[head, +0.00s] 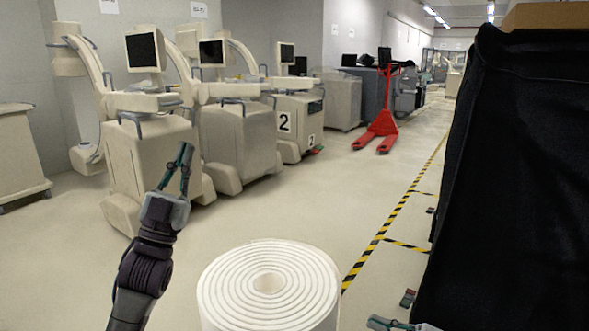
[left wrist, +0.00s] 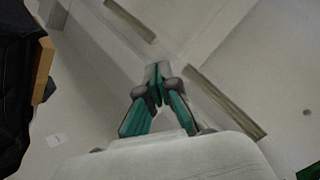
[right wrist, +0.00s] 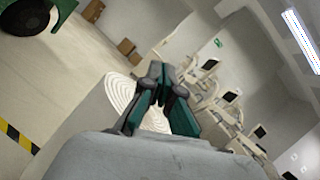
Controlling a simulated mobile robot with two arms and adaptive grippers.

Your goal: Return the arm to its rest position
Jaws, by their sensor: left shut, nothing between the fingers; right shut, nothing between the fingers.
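My left gripper (head: 184,155) points upward at the left of the head view, in front of the beige machines and apart from them. Its fingers are shut and empty; in the left wrist view their tips (left wrist: 157,75) meet. My right gripper (head: 378,322) shows only in small part at the bottom edge of the head view, beside the black-covered cart (head: 510,180). In the right wrist view its fingertips (right wrist: 158,75) are together with nothing between them. I cannot tell whether the right gripper touches the cart cover.
A cardboard box (head: 545,15) lies on top of the covered cart. Several beige wheeled machines (head: 240,140) line the left wall. A red pallet jack (head: 382,125) stands farther back. Yellow-black floor tape (head: 397,222) runs left of the cart.

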